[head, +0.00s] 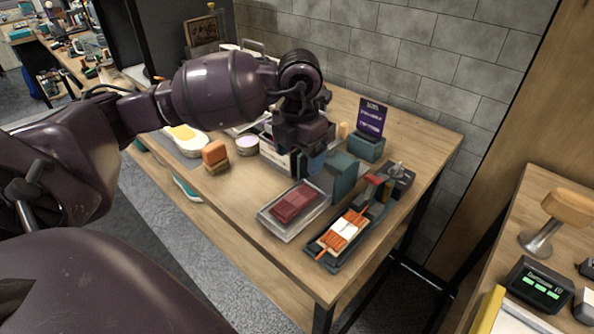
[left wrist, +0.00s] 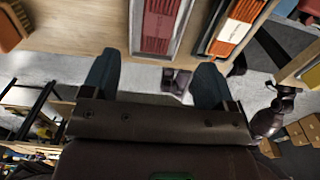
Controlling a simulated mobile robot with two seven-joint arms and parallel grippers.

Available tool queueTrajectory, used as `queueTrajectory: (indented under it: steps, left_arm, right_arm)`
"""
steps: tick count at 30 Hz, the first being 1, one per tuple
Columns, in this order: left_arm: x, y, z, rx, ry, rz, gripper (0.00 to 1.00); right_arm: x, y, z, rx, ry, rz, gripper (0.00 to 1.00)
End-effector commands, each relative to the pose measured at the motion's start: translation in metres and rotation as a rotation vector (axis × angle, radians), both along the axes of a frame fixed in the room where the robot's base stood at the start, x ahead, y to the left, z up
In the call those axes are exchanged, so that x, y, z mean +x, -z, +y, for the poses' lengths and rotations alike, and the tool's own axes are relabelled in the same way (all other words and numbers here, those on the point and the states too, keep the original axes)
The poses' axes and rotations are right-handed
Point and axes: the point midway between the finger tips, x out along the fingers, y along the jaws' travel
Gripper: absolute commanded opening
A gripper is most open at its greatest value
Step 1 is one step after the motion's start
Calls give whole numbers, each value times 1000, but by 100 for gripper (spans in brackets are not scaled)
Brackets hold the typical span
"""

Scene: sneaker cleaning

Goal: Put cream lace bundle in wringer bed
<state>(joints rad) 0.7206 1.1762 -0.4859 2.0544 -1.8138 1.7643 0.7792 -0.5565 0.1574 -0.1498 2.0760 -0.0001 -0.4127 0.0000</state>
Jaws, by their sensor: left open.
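A bundle of orange strands with a cream-white band (head: 343,232) lies in a long dark teal tray (head: 322,257) near the table's right front edge. The tray has a red lever part at its far end and looks like the wringer bed. I cannot make out a separate cream lace bundle. The banded bundle also shows at the top of the left wrist view (left wrist: 232,34). My left gripper (head: 318,165) is behind the trays in the head view, apart from the bundle. In the left wrist view its teal fingers (left wrist: 155,78) are spread and empty. My right gripper is out of view.
A dark red bundle (head: 296,203) lies in a grey tray (head: 279,233) left of the teal one. An orange block (head: 214,153), a round tin (head: 247,146) and a purple sign (head: 371,117) stand on the table. Bare wood lies at the left front.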

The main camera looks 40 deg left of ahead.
Motion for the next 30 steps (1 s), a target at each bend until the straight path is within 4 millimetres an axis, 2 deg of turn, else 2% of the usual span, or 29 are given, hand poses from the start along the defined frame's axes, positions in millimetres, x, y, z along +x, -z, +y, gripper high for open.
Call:
queueTrajectory:
  steps: [1,3,9,30]
  left_arm:
    - [0,-10,0,1,1,-3,80]
    - [0,-18,0,1,0,-3,80]
    - [0,-30,0,0,-1,-1,80]
    - [0,-30,0,0,0,1,80]
  right_arm:
    - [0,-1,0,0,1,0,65]
    - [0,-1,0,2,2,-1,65]
    - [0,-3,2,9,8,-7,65]
    - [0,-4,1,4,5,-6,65]
